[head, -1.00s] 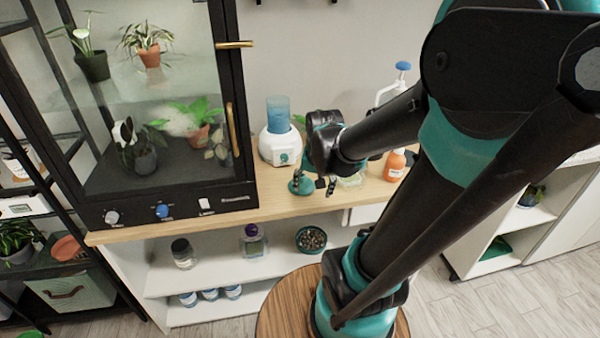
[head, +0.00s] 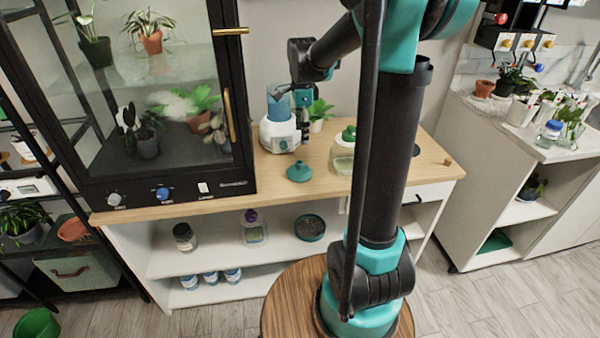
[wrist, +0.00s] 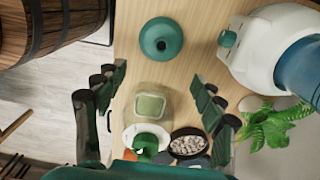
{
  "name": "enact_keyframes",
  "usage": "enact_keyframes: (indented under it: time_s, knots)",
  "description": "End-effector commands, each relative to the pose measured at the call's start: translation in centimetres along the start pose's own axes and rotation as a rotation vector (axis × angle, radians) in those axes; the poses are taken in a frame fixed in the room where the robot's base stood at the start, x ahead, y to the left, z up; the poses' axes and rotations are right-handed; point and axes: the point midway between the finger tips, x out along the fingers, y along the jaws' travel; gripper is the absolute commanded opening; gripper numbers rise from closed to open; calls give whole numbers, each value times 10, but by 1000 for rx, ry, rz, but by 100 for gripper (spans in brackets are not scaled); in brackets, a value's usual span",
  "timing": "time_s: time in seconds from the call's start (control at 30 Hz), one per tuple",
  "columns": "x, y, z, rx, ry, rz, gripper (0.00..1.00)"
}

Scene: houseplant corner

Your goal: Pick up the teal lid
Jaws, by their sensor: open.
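The teal lid (head: 299,172) lies on the wooden counter in front of the white humidifier. It is round with a raised knob, and the wrist view shows it from above (wrist: 161,40). My gripper (head: 305,138) is above the counter, by the humidifier and behind the lid in the head view. In the wrist view my gripper (wrist: 160,84) has its fingers wide apart with nothing between the tips. The lid is beyond the fingertips there, apart from them and fully visible.
The white humidifier (head: 279,136) with a blue tank stands close behind the lid. A glass bottle (head: 343,158) with a green top stands to the right. The glass cabinet (head: 245,120) borders the left.

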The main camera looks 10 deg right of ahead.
Motion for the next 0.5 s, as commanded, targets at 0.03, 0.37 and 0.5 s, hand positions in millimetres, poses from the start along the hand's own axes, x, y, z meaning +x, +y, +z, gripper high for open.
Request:
enact_keyframes:
  time_s: [0.03,0.37,0.5]
  knots:
    - [11,0,0,-1,0,0,69]
    - [67,0,0,-2,0,-1,69]
    - [78,0,1,-2,0,-1,69]
